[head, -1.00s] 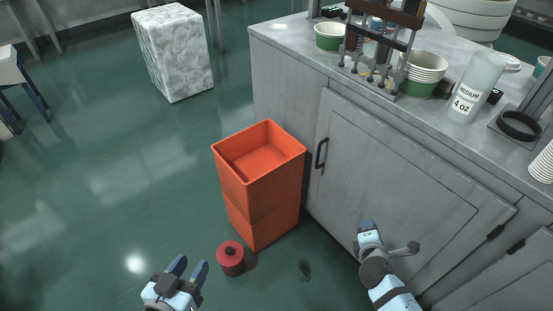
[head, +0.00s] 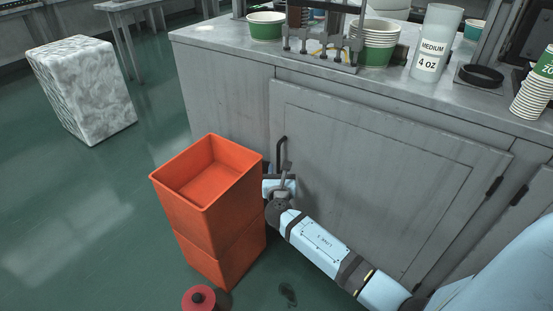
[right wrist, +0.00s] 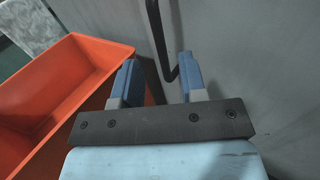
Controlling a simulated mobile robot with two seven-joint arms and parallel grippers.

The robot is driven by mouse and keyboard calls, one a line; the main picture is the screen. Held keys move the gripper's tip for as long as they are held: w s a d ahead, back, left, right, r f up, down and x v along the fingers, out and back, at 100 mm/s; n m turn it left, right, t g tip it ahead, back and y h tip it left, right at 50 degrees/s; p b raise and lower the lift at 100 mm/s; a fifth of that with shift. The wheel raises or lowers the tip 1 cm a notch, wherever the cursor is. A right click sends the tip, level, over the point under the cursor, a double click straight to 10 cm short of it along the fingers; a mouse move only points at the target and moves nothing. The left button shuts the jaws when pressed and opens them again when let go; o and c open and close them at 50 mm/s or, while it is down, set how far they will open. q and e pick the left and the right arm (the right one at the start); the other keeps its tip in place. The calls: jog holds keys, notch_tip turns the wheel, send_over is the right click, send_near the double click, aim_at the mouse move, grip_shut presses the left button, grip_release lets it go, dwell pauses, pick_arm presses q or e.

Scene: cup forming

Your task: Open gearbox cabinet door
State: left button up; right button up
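The grey gearbox cabinet door (head: 375,165) is shut, with hinges on its right edge. Its black bar handle (head: 281,152) is near the door's upper left. My right gripper (head: 283,170) is at the handle's lower end, partly hidden by my own wrist. In the right wrist view my right gripper (right wrist: 158,80) is open, its two blue fingers apart. The black handle (right wrist: 160,45) comes down from the top and its lower bend lies between the fingertips, with no finger clearly pressed on it. My left gripper is out of the head view.
An orange bin (head: 213,205) stands just left of my right gripper, close to the cabinet front. A red canister (head: 199,298) is on the floor before it. Cups (head: 375,45) and a press stand on the cabinet's grey top (head: 225,45).

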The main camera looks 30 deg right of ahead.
aim_at(278, 156)
jog(key=b+x, duration=0.1)
jog(key=x, duration=0.5)
jog(key=shift+w+f+b, duration=0.1)
jog(key=shift+w+b, duration=0.05)
jog(key=shift+b, duration=0.15)
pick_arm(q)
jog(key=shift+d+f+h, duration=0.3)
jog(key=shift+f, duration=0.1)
pick_arm(e)
jog(key=shift+w+d, duration=0.4)
jog(key=shift+w, duration=0.15)
grip_shut()
